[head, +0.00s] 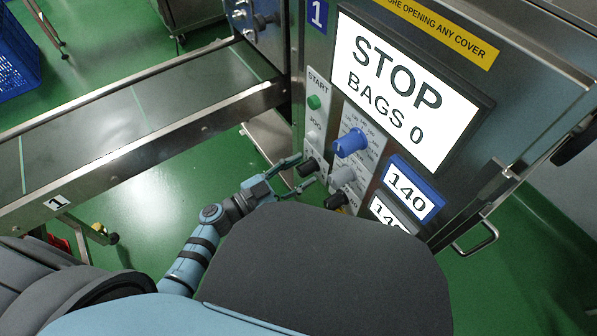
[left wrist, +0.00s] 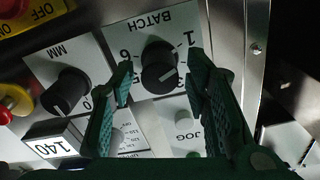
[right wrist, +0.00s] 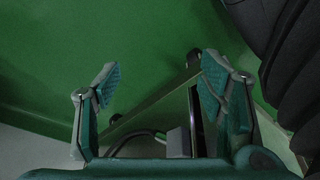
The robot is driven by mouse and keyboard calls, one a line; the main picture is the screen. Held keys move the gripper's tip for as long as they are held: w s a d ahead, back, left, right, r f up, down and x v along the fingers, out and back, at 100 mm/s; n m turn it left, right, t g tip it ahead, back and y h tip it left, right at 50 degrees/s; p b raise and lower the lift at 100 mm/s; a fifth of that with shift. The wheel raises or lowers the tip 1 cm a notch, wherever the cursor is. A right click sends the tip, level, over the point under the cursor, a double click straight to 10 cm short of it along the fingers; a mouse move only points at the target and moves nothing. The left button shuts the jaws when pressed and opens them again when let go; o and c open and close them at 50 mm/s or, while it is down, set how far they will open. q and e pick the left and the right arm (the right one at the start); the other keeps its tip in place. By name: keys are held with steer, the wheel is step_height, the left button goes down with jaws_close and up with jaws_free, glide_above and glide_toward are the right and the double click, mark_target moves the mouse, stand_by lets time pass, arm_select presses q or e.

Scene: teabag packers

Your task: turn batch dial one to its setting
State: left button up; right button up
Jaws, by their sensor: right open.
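Batch dial one is a black knob with a pale pointer line (left wrist: 160,67) on a white plate marked BATCH. In the head view it is the dark knob (head: 307,168) low on the panel of the machine marked 1. My left gripper (left wrist: 160,70) is open, with one green finger on each side of the dial. Gaps show between the fingers and the knob, and its depth over the knob is hard to tell. The left gripper also shows in the head view (head: 298,174). My right gripper (right wrist: 155,78) is open and empty, away from the panel.
Near the dial are a black MM knob (left wrist: 66,92), a JOG button (left wrist: 183,119) and a red emergency button (left wrist: 14,101). A blue knob (head: 350,142) and the STOP screen (head: 405,90) are above. A conveyor (head: 130,115) runs to the left.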

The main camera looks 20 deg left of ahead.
arm_select(q)
jaws_close()
